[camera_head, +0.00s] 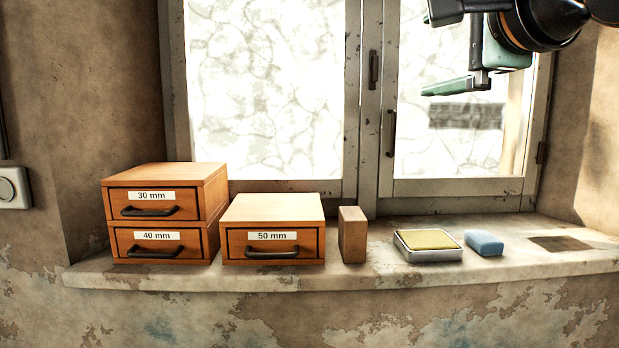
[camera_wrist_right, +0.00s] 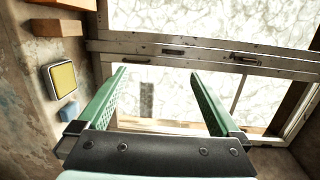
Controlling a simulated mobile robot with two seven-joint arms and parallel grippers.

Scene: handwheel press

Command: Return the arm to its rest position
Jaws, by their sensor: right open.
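My right gripper (camera_head: 450,58) is at the upper right of the head view, raised in front of the right window pane and well above the sill. In the right wrist view its two green fingers (camera_wrist_right: 160,98) stand wide apart with nothing between them but the window behind. It touches nothing that I can see. My left gripper is in neither view.
On the stone sill (camera_head: 200,277) stand drawer boxes labelled 30 mm (camera_head: 152,204), 40 mm (camera_head: 158,245) and 50 mm (camera_head: 273,245), a wooden block (camera_head: 352,235), a tray with a yellow pad (camera_head: 428,240) and a blue block (camera_head: 484,243). The window frame (camera_head: 368,120) is behind.

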